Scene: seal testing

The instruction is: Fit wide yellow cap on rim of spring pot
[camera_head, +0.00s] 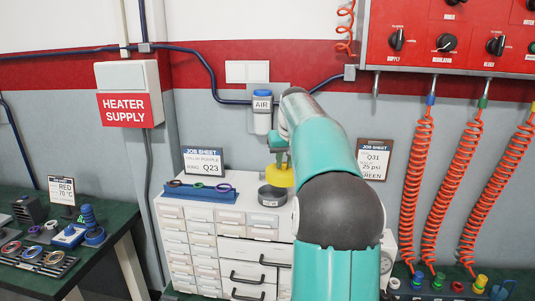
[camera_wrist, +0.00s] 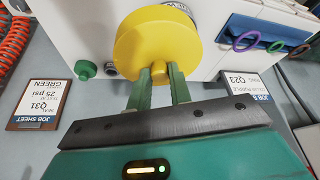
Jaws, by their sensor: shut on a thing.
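The wide yellow cap (camera_head: 279,176) hangs below my gripper (camera_head: 280,158) in the head view, just above or behind the grey spring pot (camera_head: 271,198). The pot stands on top of the white drawer cabinet; my arm hides the area to its right. In the wrist view the yellow cap (camera_wrist: 155,38) is a broad disc with a small knob. The green fingers of my gripper (camera_wrist: 160,76) are shut on that knob. The cap covers most of what lies beyond it. I cannot tell whether the cap touches the rim.
A blue rack (camera_head: 200,192) with rings stands left on the cabinet (camera_head: 205,245). Job sheets stand behind at left (camera_head: 205,162) and right (camera_head: 372,158). The AIR fitting (camera_head: 262,105) is on the wall behind. Coiled red hoses (camera_head: 417,190) hang at right.

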